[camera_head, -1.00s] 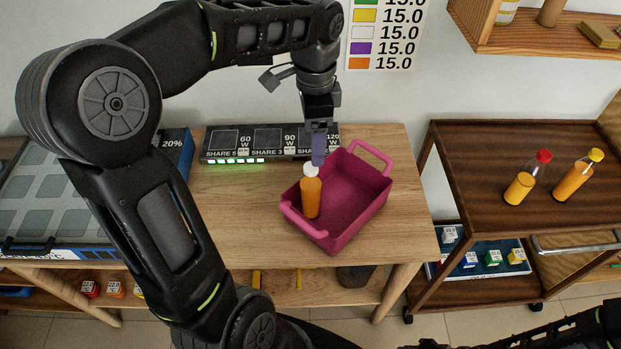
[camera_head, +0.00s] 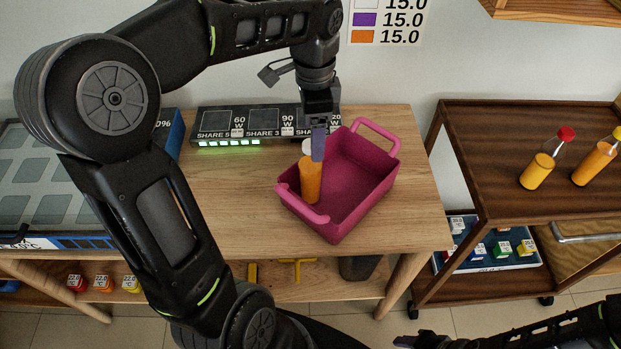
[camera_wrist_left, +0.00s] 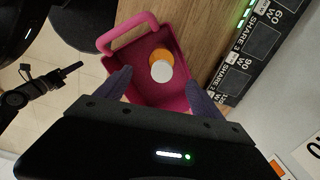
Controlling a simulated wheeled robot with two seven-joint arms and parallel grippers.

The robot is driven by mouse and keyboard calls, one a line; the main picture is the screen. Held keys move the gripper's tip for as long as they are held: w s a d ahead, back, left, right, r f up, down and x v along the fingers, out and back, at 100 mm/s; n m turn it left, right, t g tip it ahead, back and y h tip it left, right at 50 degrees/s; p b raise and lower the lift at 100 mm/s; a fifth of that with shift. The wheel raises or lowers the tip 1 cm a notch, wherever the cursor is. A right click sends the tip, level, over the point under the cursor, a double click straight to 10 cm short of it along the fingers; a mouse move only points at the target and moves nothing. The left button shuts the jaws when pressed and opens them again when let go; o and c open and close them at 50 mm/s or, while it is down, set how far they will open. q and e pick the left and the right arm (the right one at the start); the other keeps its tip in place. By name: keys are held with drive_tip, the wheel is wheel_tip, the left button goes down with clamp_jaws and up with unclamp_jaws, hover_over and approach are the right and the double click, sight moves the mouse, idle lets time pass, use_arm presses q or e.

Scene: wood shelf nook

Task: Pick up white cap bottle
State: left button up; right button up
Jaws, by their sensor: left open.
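The white cap bottle (camera_head: 311,184), with orange contents, stands inside the pink basket (camera_head: 352,212) near its left end. Its white cap (camera_wrist_left: 162,71) faces the camera in the left wrist view. My left gripper (camera_head: 319,145) points down over the basket, its purple finger overlapping the cap's right side in the head view. In the left wrist view my left gripper (camera_wrist_left: 160,80) is open, its fingers apart on either side of the bottle and not closed on it. My right gripper (camera_head: 405,341) shows only partly at the bottom edge of the head view.
The basket sits on a wooden table (camera_head: 225,195) with a charger panel (camera_head: 250,122) behind it and a blue-sided case (camera_head: 60,185) at left. A dark cart (camera_head: 480,150) at right holds a red-capped bottle (camera_head: 540,170) and a yellow-capped bottle (camera_head: 596,160).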

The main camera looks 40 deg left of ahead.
sight(311, 173)
use_arm(q)
drive_tip(key=shift+f, duration=1.3)
drive_tip(key=f, duration=0.3)
drive_tip(key=f+p, duration=0.1)
drive_tip(key=f, duration=0.1)
drive_tip(key=shift+s+a+f, duration=0.1)
drive_tip(key=shift+s+a, duration=0.1)
drive_tip(key=shift+a, duration=0.1)
clamp_jaws()
idle(0.4)
